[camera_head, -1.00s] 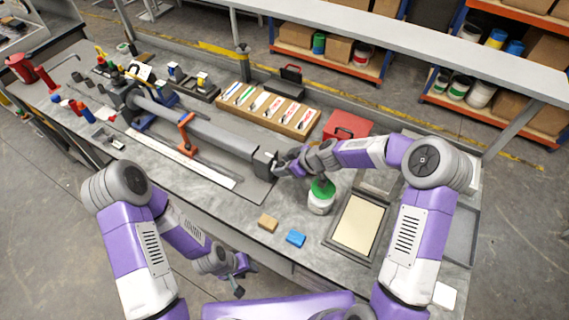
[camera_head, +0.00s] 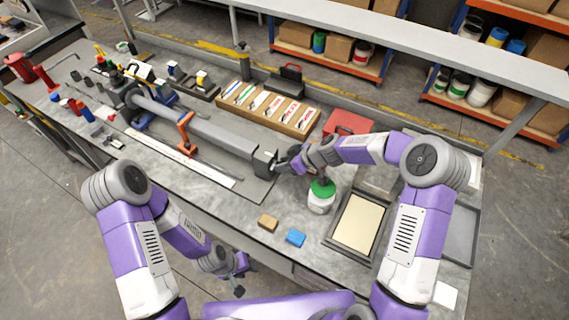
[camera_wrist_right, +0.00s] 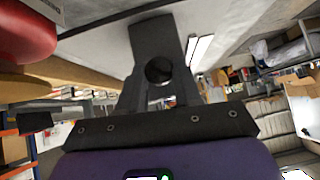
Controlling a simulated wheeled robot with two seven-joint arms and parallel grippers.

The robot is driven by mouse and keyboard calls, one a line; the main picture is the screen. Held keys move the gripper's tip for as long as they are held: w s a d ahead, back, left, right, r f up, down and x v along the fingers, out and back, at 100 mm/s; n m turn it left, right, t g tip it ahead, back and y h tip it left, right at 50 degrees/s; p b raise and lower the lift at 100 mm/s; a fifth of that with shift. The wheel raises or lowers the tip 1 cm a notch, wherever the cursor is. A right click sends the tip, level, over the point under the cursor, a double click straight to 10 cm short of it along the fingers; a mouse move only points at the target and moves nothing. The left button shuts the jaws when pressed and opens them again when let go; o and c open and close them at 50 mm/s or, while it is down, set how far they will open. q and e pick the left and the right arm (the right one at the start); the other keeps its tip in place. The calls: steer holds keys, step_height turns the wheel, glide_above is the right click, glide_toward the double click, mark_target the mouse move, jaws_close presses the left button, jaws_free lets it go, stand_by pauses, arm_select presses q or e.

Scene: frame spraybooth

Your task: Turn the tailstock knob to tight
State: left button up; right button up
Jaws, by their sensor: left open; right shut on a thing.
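The tailstock (camera_head: 264,163) is a grey block at the near right end of the long grey bar (camera_head: 215,132) on the bench. My right gripper (camera_head: 283,163) is at the tailstock's right end, shut on the knob, which the fingers mostly cover in the head view. In the right wrist view the round dark knob (camera_wrist_right: 158,70) shows between the fingers of that gripper (camera_wrist_right: 160,78). The knob's tight mark cannot be read. My left gripper (camera_head: 238,284) is open and empty, low in front of the bench edge.
A green-topped white bottle (camera_head: 321,196) stands just below my right wrist. A red box (camera_head: 347,126) lies behind that wrist. A tan block (camera_head: 268,222), a blue block (camera_head: 295,238) and a framed panel (camera_head: 357,222) lie near the front edge. An orange clamp (camera_head: 186,133) stands by the bar.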

steer(key=shift+w+d+f+m+g+y+b, duration=0.1)
steer(key=shift+w+m+g+y+b, duration=0.05)
steer(key=shift+m+g+y+b, duration=0.7)
steer(key=shift+w+d+f+m+g+y+b, duration=0.15)
steer(key=shift+m+g+y+b, duration=0.2)
steer(key=shift+g+y+b, duration=0.5)
steer(key=shift+a+r+b, duration=0.1)
steer(key=shift+b, duration=0.2)
steer(key=o, duration=1)
steer(key=shift+o, duration=0.2)
steer(key=shift+r, duration=0.1)
step_height(320, 180, up, 10)
